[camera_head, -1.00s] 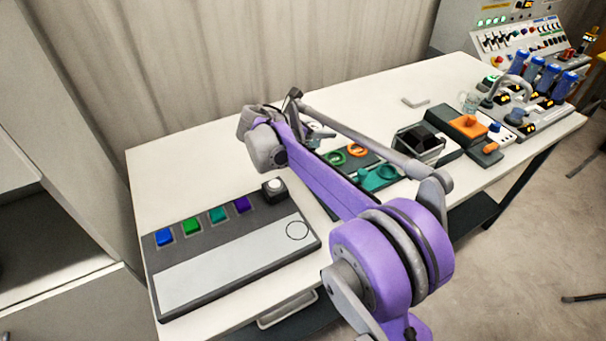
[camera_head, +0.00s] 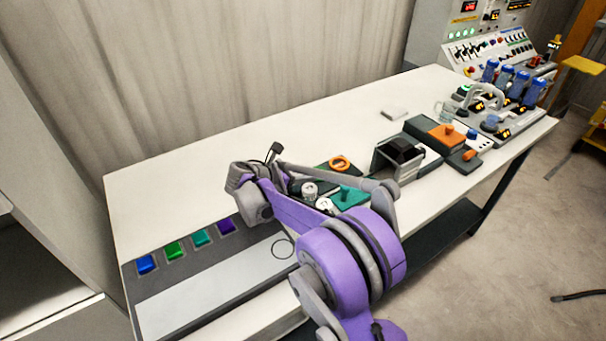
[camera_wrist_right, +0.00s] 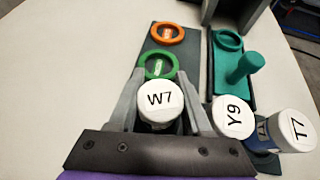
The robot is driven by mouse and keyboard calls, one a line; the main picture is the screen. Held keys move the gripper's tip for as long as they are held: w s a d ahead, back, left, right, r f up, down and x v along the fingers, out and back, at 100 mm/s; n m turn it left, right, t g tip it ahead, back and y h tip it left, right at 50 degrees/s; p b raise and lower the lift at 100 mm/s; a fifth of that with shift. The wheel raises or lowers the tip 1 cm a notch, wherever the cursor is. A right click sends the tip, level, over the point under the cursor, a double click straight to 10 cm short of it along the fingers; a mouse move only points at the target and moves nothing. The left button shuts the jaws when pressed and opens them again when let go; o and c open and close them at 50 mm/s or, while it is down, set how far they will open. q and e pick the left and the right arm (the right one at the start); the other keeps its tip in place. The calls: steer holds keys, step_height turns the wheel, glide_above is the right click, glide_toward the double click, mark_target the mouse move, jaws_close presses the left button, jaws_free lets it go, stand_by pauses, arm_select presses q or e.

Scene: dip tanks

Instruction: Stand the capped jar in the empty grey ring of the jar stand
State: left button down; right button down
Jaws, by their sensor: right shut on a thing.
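The capped jar marked W7 (camera_wrist_right: 160,98) has a white lid and stands between the fingers of my right gripper (camera_wrist_right: 164,112), which is shut on it. The jar stand (camera_wrist_right: 172,28) is a dark plate with an orange ring (camera_wrist_right: 167,33) and a green ring (camera_wrist_right: 158,67). Both rings look empty, and the jar is just near the green one. I see no grey ring; the jar and gripper hide that area. In the head view my right arm covers the gripper, and the orange ring (camera_head: 339,162) shows beyond it. My left gripper is in neither view.
White-lidded jars Y9 (camera_wrist_right: 233,116) and T7 (camera_wrist_right: 293,130) stand close to the right of the gripper. A teal tray with a post (camera_wrist_right: 245,68) lies beyond them. A panel with coloured buttons (camera_head: 190,285) is at the left. The table's back left is clear.

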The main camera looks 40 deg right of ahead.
steer(key=shift+f, duration=0.1)
steer(key=c, duration=0.6)
jaws_free()
steer(key=v, duration=1.2)
steer(key=shift+s, duration=0.15)
